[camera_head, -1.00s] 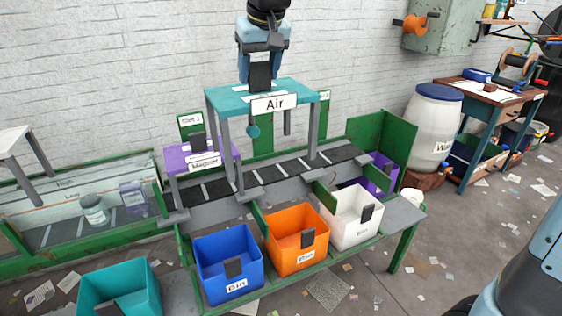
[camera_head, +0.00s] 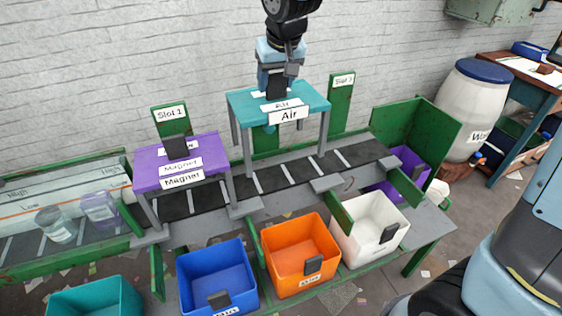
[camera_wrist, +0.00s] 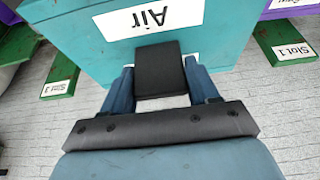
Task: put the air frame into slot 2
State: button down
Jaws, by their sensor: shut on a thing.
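The teal air frame (camera_head: 240,105), a table-like frame with grey legs and "Air" labels, is upright over the belt in the head view. My gripper (camera_head: 277,88) is shut on the black block on its top; the wrist view shows my fingers (camera_wrist: 163,85) on both sides of that block and the teal top (camera_wrist: 85,50). The frame stands between the Slot 1 sign (camera_head: 171,114) and the Slot 3 sign (camera_head: 344,80), before a middle green panel (camera_head: 264,145) whose sign is hidden. I cannot tell whether its feet touch down.
The purple magnet frame (camera_head: 205,147) stands at slot 1, left of the air frame and apart from it. Blue (camera_head: 205,270), orange (camera_head: 300,255) and white (camera_head: 365,225) bins line the front. The belt (camera_head: 350,156) to the right is clear up to the green walls.

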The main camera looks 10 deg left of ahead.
aim_at(280, 93)
jog(key=f, duration=0.6)
jog(key=shift+w+d, duration=0.2)
jog(key=shift+w, duration=0.05)
jog(key=shift+s+f, duration=0.1)
jog(key=shift+f, duration=2.15)
jog(key=shift+c, duration=1.4)
grip_release()
